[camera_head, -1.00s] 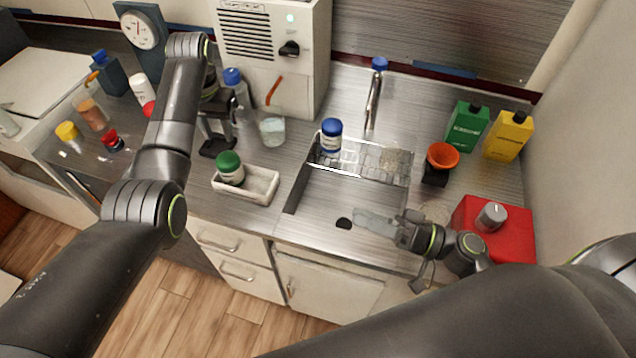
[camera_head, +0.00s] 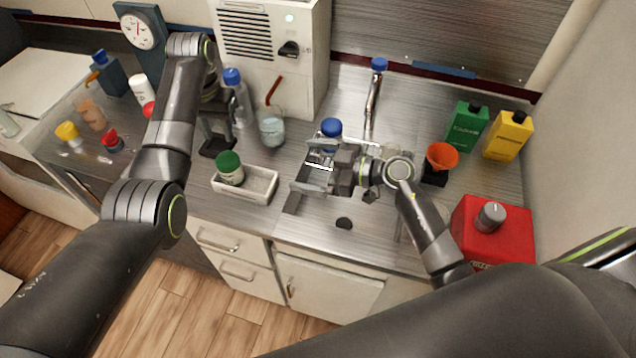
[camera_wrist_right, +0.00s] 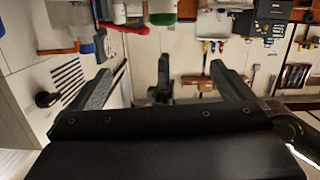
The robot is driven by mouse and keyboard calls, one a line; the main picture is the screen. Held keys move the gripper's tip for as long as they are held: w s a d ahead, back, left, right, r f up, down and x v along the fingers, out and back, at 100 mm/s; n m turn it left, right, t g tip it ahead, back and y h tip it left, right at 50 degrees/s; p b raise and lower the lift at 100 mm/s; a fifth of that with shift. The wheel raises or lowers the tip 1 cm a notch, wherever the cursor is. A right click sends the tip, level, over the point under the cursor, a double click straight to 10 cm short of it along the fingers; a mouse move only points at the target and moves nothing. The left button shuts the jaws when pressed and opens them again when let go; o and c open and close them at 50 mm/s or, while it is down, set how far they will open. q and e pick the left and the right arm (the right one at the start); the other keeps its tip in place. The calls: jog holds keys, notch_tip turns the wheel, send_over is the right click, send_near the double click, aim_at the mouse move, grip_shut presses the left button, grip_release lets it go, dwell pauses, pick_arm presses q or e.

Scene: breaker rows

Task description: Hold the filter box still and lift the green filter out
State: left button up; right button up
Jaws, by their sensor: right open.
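I cannot pick out a filter box or green filter with certainty. A small white tray (camera_head: 258,199) on the steel counter holds a jar with a green lid (camera_head: 229,167), upright at its left end. My right gripper (camera_head: 308,168) is open and empty over the sink, pointing left, right of the tray and apart from it. Its spread fingers also show in the right wrist view (camera_wrist_right: 160,78). My left gripper (camera_head: 214,112) is behind the tray, in front of the white machine; its dark fingers blend with dark parts there, so its opening is unclear.
A blue-capped jar (camera_head: 331,128) stands just behind my right gripper. A glass beaker (camera_head: 271,128) stands behind the tray.

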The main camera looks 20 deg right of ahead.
notch_tip(320, 180, down, 5)
jog(key=s+g+h, duration=0.1)
jog(key=h, duration=0.1)
send_near(243, 184)
jog(key=shift+m+g, duration=0.3)
jog(key=x, duration=0.4)
jog(key=shift+w+a, duration=0.25)
jog(key=shift+w, duration=0.05)
